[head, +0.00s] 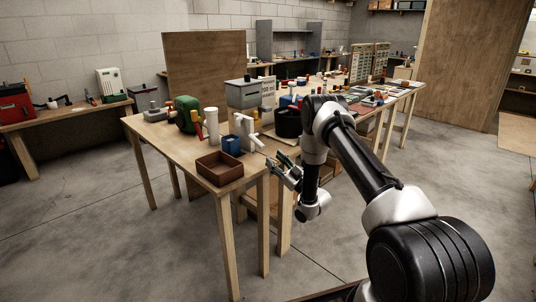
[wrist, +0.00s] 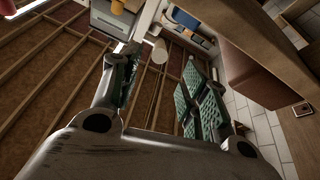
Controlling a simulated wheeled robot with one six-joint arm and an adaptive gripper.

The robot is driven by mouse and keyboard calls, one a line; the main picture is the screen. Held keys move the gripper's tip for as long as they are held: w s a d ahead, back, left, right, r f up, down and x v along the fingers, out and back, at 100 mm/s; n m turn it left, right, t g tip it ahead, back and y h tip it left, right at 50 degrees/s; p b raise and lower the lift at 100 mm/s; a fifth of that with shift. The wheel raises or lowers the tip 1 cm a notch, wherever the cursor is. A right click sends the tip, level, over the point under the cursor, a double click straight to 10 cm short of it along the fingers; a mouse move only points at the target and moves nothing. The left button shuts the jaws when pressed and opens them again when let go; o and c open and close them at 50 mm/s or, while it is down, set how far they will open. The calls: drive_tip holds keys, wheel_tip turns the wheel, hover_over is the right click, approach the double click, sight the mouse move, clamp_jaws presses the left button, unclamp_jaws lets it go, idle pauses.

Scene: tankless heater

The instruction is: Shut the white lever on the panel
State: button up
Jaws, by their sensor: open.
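A white fitting with a lever-like arm (head: 248,128) stands on the near wooden table in the head view, close to its right edge. I cannot clearly make out a panel behind it. My gripper (head: 274,173) hangs just off the table's right edge, below and to the right of the white fitting and apart from it. In the wrist view my gripper (wrist: 160,57) is open, its green-padded fingers spread with nothing held. A pale cylindrical end (wrist: 159,50) shows beyond the fingers; I cannot tell if it is the lever.
A brown tray (head: 220,168) sits at the table's near corner, with a blue box (head: 232,145) behind it. A white cylinder (head: 212,126) and a green rounded object (head: 187,114) stand farther left. A black pot (head: 288,122) is behind my gripper. Floor left of the table is clear.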

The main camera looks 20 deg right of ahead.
sight(255, 138)
drive_tip(key=shift+s+d+f, duration=0.25)
drive_tip(key=shift+s+d, duration=0.05)
drive_tip(key=shift+s, duration=0.2)
drive_tip(key=shift+c, duration=0.3)
